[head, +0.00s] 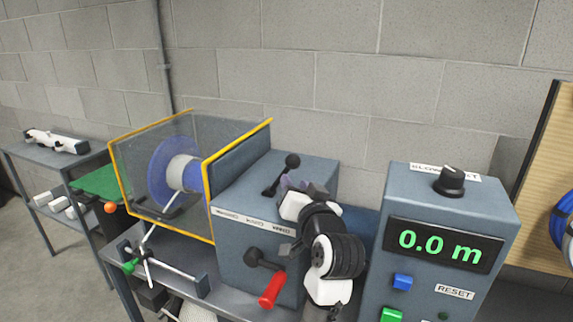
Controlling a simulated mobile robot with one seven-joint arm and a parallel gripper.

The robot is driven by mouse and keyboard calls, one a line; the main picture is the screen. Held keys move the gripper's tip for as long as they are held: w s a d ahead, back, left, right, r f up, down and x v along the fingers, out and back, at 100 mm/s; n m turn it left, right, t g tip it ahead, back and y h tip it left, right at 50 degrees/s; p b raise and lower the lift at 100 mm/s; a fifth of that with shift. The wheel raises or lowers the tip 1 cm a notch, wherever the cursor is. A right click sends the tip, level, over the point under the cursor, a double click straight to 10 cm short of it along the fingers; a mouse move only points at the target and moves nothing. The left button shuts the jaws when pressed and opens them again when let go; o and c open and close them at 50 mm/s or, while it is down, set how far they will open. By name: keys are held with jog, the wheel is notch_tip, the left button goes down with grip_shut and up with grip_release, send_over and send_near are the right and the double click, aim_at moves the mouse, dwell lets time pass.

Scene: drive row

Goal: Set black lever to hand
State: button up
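The black lever (281,174) with a round knob stands on top of the grey machine housing (237,190). Its knob leans up and to the right, away from the front edge. Several small white labels (255,221) run along that edge; their text is too small to read. My gripper (291,184) is just right of and below the lever in the picture, close to its shaft. I cannot tell whether they touch. My white and black wrist hides most of the fingers, so their opening is unclear.
Left is a yellow-edged clear guard (150,205) over a blue reel (168,172). Right stands a control box (449,208) with a black knob (450,181), buttons and a display reading 0.0 m.

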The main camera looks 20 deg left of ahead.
aim_at(288, 171)
jog(key=p+x, duration=0.2)
jog(key=x, duration=0.6)
jog(key=shift+c, duration=0.2)
grip_shut()
